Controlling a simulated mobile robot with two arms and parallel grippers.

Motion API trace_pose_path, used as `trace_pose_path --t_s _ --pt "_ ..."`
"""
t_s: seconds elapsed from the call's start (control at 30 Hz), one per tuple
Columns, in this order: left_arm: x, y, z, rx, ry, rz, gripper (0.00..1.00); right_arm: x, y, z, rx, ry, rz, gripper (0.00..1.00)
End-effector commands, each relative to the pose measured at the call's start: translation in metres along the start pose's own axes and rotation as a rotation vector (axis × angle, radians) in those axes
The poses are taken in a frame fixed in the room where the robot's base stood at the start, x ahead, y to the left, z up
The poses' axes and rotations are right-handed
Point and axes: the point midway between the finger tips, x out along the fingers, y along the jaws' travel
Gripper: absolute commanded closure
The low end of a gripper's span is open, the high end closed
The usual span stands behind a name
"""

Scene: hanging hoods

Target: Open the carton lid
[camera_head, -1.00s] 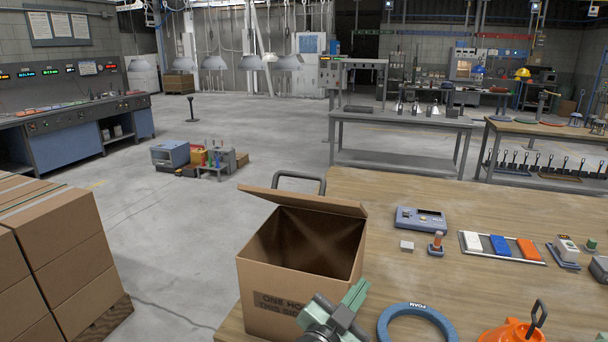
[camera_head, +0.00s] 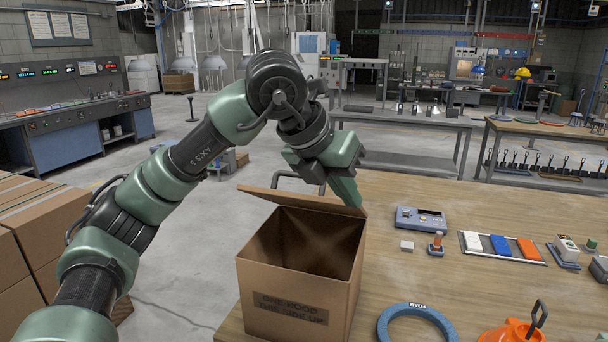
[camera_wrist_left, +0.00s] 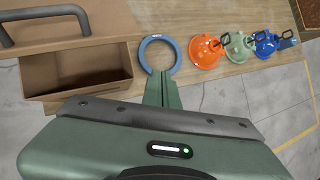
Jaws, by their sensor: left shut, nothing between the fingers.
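The brown cardboard carton (camera_head: 290,295) stands on the wooden table with its top open and its inside visible. Its lid (camera_head: 300,201) stands partly raised along the far edge, tilted, with a dark grey handle (camera_head: 284,177) behind it. My left gripper (camera_head: 357,205) is shut and empty, pointing down by the right end of the lid; whether it touches is unclear. In the left wrist view the shut fingers (camera_wrist_left: 163,90) are beside the carton (camera_wrist_left: 85,75), with the lid (camera_wrist_left: 100,35) and handle at upper left. My right gripper is not visible.
A blue foam ring (camera_head: 417,325) and an orange hood (camera_head: 512,331) lie right of the carton. A blue-grey device (camera_head: 420,219) and a tray with coloured blocks (camera_head: 502,247) are farther back. Stacked boxes (camera_head: 20,245) stand on the left. Table space behind the device is clear.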

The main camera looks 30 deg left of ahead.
Motion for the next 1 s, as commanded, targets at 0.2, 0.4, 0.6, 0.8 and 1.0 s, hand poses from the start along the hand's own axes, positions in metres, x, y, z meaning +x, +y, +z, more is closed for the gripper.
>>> trace_pose_path --t_s 0.2,0.4,0.6,0.8,1.0 --pt "-0.069 0.086 0.009 -0.173 -0.041 0.329 1.00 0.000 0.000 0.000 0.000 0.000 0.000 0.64" --pt "-0.067 0.099 0.007 -0.198 -0.038 0.367 1.00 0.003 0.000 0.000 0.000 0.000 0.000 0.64" --pt "-0.037 0.111 0.008 -0.197 -0.035 0.367 1.00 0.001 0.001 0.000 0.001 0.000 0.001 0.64" --pt "0.003 0.127 0.009 -0.196 -0.036 0.367 1.00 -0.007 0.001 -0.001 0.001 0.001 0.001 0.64" --pt "0.016 0.135 0.031 -0.196 -0.040 0.363 1.00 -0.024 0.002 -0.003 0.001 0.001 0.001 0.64"
